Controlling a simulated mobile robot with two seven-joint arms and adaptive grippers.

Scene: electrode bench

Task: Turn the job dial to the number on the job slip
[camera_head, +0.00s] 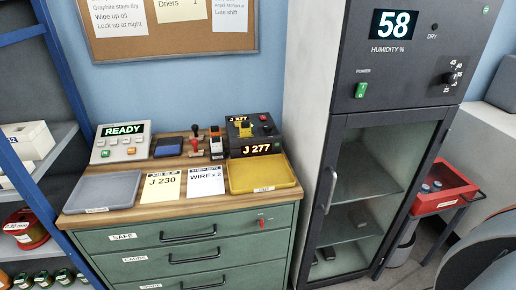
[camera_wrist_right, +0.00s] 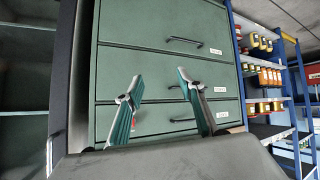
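The job slip (camera_head: 162,186) is a pale yellow card reading J 230, lying on the wooden top of the green drawer cabinet. A dark box (camera_head: 265,131) stands at the back right of that top. Its lit red front display (camera_head: 262,148) reads J 277. My right gripper (camera_wrist_right: 162,92) is open and empty in the right wrist view, in front of green drawers (camera_wrist_right: 160,70). The head view shows neither gripper.
A grey tray (camera_head: 104,193) and a yellow tray (camera_head: 262,176) flank the slips. A READY panel (camera_head: 121,142), a blue pad (camera_head: 169,147) and stamps (camera_head: 196,143) stand behind. A tall humidity cabinet (camera_head: 352,125) closes off the right side; a blue shelf (camera_head: 62,75) stands left.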

